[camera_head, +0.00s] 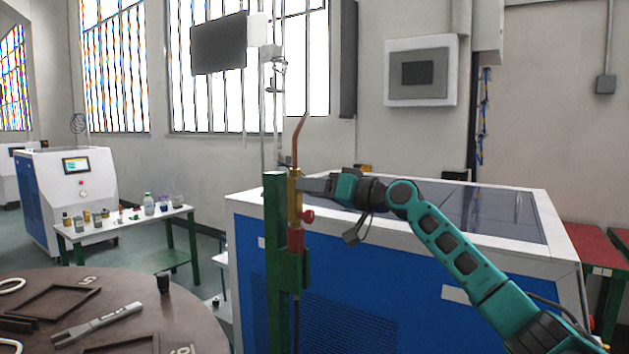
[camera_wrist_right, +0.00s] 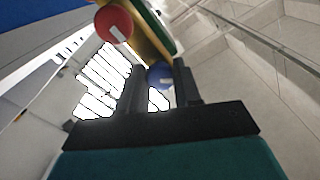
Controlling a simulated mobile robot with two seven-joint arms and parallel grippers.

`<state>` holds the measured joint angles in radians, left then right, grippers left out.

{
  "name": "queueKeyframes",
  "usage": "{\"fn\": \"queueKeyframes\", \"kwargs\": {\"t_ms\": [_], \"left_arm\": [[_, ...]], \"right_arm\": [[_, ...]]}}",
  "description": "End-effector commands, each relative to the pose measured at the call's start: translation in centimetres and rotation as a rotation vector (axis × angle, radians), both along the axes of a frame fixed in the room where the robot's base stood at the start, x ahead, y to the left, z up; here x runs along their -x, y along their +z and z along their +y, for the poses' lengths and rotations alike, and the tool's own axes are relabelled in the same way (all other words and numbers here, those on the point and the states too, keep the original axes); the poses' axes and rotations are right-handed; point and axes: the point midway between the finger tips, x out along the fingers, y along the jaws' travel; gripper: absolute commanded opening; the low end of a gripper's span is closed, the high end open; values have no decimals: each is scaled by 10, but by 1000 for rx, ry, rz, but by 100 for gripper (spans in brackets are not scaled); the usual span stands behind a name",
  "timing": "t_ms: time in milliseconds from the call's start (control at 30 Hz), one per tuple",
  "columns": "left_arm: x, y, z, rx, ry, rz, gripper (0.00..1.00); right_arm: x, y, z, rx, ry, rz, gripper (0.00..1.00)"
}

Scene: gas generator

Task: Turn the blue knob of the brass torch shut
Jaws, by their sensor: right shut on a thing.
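The brass torch (camera_head: 294,200) stands upright on a green post (camera_head: 275,215), with a bent copper tube on top. Its red knob (camera_head: 308,216) sticks out low on the right side and also shows in the wrist view (camera_wrist_right: 113,24). The blue knob (camera_wrist_right: 160,76) sits between the two dark fingers of my right gripper (camera_wrist_right: 160,72) in the wrist view. In the head view my right gripper (camera_head: 303,184) reaches the torch from the right, above the red knob, and hides the blue knob. It is shut on the blue knob. My left gripper is out of view.
A blue and white machine (camera_head: 400,270) with a dark glass top stands behind the torch. A round brown table (camera_head: 190,310) with tools is at the lower left. A small white bench (camera_head: 125,232) with bottles stands further back.

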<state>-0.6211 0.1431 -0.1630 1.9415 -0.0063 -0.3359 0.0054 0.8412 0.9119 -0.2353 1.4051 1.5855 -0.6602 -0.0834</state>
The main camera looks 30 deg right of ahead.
Motion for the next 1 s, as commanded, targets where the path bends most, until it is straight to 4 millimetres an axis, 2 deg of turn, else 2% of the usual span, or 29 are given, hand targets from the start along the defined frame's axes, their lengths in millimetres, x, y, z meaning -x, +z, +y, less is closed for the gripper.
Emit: {"fn": "queueKeyframes", "kwargs": {"t_ms": [33,300,700,1000], "left_arm": [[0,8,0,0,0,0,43],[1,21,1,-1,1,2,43],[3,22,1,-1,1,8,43],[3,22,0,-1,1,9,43]], "right_arm": [[0,3,1,-45,1,19,2],[0,2,1,-281,0,116,2],[0,1,1,-620,0,252,2],[0,1,1,-801,0,328,2]]}}
